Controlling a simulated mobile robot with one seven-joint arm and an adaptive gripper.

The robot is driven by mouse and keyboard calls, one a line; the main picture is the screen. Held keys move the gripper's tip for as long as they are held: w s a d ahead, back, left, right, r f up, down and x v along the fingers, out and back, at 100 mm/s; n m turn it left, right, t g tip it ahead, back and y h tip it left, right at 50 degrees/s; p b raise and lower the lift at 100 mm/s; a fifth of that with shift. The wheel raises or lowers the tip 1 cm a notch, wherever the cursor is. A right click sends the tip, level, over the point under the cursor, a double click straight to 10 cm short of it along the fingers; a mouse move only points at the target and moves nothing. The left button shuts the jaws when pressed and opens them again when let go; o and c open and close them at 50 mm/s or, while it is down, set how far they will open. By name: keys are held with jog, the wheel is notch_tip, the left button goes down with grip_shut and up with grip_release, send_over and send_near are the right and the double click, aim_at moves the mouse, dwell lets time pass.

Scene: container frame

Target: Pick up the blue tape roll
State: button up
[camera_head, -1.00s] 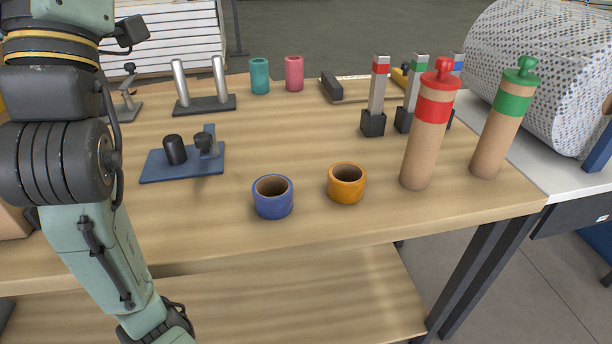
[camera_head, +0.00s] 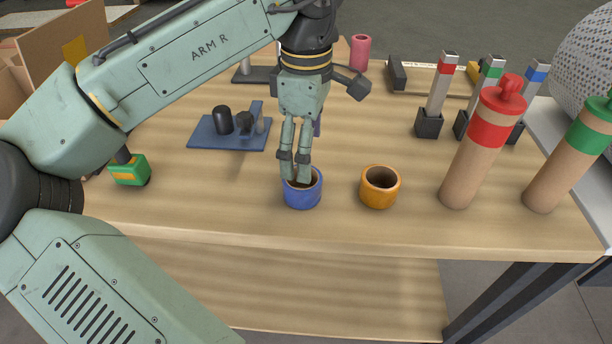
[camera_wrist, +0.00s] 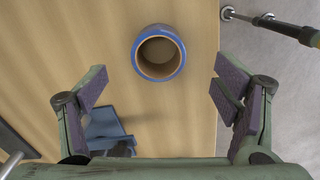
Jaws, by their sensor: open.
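The blue tape roll (camera_head: 302,194) lies flat on the wooden table near its front edge, its brown hollow core facing up. In the wrist view the roll (camera_wrist: 180,63) shows near the top middle, ahead of and between the spread fingers. My gripper (camera_head: 293,172) points down over the roll in the head view, its fingertips covering the roll's rear left rim. In the wrist view my gripper (camera_wrist: 160,97) is open wide with nothing between its fingers. I cannot tell whether the fingertips touch the roll.
An orange tape roll (camera_head: 380,187) stands just right of the blue one. A blue stand (camera_head: 228,133) is behind left, and a green and yellow object (camera_head: 130,170) is at left. Red-capped (camera_head: 482,145) and green-capped (camera_head: 575,155) tubes stand at right. The table's front edge is close.

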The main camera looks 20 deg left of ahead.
aim_at(300, 199)
jog(key=f, duration=0.3)
jog(key=f+p, duration=0.1)
jog(key=f, duration=0.4)
jog(key=shift+a+f, duration=0.25)
jog(key=shift+f, duration=0.15)
jog(key=shift+c, duration=0.3)
jog(key=c, duration=1.2)
jog(key=shift+r, duration=0.1)
